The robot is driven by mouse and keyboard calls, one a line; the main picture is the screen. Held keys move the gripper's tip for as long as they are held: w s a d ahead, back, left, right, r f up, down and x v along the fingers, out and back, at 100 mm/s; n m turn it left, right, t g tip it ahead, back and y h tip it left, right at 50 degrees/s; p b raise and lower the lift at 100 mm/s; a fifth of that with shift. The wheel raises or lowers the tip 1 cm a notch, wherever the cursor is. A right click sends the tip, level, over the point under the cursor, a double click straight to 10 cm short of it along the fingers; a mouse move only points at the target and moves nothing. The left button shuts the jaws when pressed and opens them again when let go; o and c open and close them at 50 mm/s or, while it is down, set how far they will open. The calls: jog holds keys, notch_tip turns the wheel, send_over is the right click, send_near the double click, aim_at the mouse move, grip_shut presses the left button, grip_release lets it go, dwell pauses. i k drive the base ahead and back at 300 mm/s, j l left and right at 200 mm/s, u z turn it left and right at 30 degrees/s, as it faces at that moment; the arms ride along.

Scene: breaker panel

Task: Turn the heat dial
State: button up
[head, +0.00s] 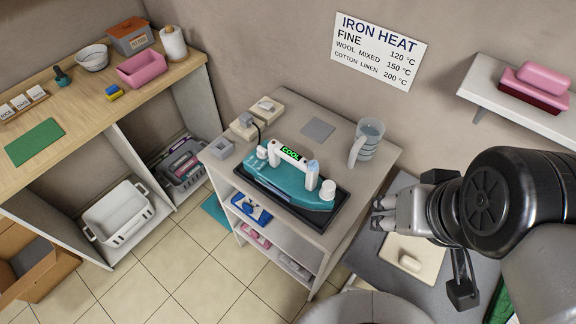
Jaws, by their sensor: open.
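A teal iron (287,183) with a white handle lies on a dark tray (258,188) on top of the grey cabinet. A small display (291,154) on the handle reads COOL in green. A round white knob (328,189) stands at the iron's right end, and another small white part (262,152) stands at its left end. I cannot tell for sure which is the heat dial. My gripper (377,214) is open and empty, right of the iron and apart from it. Its fingers point left.
A clear jug (366,143) stands behind the iron, and a grey square pad (318,129) lies on the cabinet top. Small boxes (244,126) sit at its left. A wall sign (376,50) lists iron heats: 120, 150 and 200 °C. Space above the iron is clear.

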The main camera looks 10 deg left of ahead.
aim_at(262, 153)
jog(key=i+j, duration=0.1)
jog(key=j, duration=0.3)
jog(key=i+j+u, duration=0.1)
jog(key=j, duration=0.3)
jog(key=i+j, duration=0.1)
jog(key=j, duration=0.3)
jog(key=k+j+u, duration=0.05)
